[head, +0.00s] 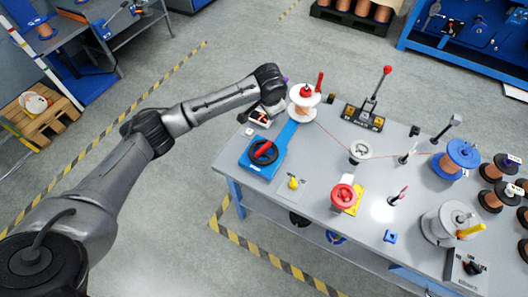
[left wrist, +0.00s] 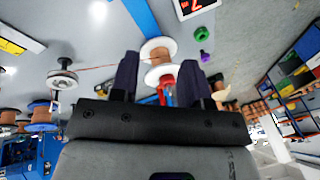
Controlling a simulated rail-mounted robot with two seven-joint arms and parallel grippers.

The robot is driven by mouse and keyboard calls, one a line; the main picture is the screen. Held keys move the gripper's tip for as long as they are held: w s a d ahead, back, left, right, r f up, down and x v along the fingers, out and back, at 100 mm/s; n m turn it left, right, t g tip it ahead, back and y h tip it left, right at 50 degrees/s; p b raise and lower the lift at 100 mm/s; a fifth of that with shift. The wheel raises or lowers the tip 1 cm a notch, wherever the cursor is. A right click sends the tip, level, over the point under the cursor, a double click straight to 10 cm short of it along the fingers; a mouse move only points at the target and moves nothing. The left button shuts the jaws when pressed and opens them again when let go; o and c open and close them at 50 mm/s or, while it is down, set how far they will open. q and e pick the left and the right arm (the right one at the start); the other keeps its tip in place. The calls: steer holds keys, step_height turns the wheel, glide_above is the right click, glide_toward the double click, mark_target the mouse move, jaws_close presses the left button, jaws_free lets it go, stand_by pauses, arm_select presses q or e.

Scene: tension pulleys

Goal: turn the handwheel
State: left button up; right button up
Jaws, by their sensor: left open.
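A black handwheel (head: 264,153) with a red grip lies on a blue base at the table's left end. My left gripper (head: 275,104) is over the table's back left edge, behind and above the handwheel, and apart from it. In the left wrist view the open gripper (left wrist: 158,65) has two dark fingers standing apart. A white-flanged copper spool (head: 303,108) with a red upright handle is just right of the gripper; it shows between and beyond the fingers in the left wrist view (left wrist: 157,52). I cannot make out the handwheel in the left wrist view.
A small display box (head: 259,118) sits between gripper and handwheel. A wire runs from the spool to a pulley (head: 359,151). A red-knobbed lever (head: 375,92), a red wheel (head: 343,194), a yellow knob (head: 293,183) and several spools stand on the table (head: 325,230).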

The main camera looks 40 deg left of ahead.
mark_target(265, 146)
arm_select(q)
steer(key=s+f+n+g, duration=0.1)
steer(key=f, duration=0.4)
steer(key=s+f+n+g+h+b, duration=0.1)
steer(key=f, duration=0.4)
steer(key=s+f+n+h+b, duration=0.1)
steer(key=f, duration=0.5)
steer(key=shift+d+g, duration=0.25)
steer(key=shift+g, duration=0.15)
steer(key=shift+f+b, duration=0.35)
steer(key=shift+f, duration=0.45)
arm_select(e)
steer(key=shift+s+d+f, duration=0.1)
steer(key=shift+s+f, duration=0.1)
steer(key=shift+f, duration=0.5)
steer(key=shift+s+d+f, duration=0.1)
steer(key=shift+s+f, duration=0.05)
steer(key=shift+f, duration=0.5)
arm_select(q)
steer(key=shift+r, duration=0.1)
jaws_close()
arm_select(e)
steer(key=shift+a+r, duration=0.1)
steer(key=shift+a, duration=0.1)
